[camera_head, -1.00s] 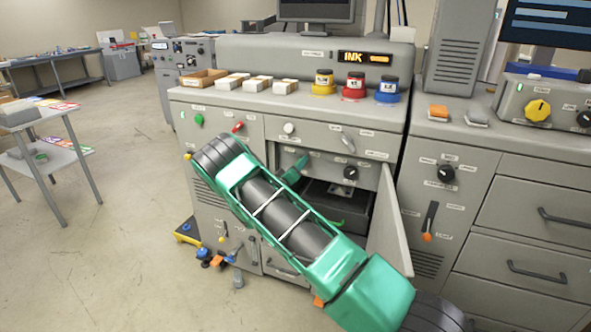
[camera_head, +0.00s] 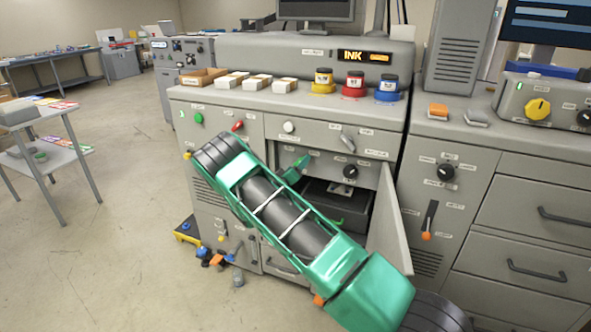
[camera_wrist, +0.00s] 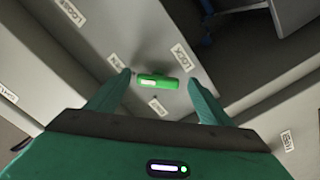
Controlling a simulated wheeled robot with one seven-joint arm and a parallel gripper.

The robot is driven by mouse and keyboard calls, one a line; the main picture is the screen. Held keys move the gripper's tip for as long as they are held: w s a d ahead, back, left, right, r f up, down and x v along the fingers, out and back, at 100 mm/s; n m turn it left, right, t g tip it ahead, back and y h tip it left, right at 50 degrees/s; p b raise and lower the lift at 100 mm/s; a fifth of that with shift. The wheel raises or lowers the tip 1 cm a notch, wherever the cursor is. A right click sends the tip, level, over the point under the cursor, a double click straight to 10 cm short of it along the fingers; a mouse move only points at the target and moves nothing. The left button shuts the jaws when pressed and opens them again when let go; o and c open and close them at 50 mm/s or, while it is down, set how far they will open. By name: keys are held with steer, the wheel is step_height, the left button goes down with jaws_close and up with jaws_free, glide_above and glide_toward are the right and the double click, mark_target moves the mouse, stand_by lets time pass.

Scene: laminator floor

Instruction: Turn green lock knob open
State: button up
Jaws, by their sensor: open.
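The green lock knob (camera_wrist: 158,82) shows in the wrist view as a bar-shaped handle with a pale mark on its left end. It lies roughly crosswise in the picture, on a grey panel beside a LOCK label (camera_wrist: 182,57). My gripper (camera_wrist: 159,77) is open, with one green finger on each side of the knob. Gaps show between the knob and both fingers, so I see no grip on it. In the head view, a green part of my gripper (camera_head: 295,170) shows at the open bay of the grey machine; my arm hides much of the area, and I cannot make out the knob there.
The bay's grey door (camera_head: 391,222) stands open on the right. A black knob (camera_head: 350,171) sits on the panel inside the bay, above a dark tray (camera_head: 350,208). Ink jars, including a red one (camera_head: 354,85), stand on the machine top. Open floor lies to the left.

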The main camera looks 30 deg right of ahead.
steer(key=shift+a, duration=0.1)
steer(key=v, duration=1)
steer(key=shift+s+a, duration=0.25)
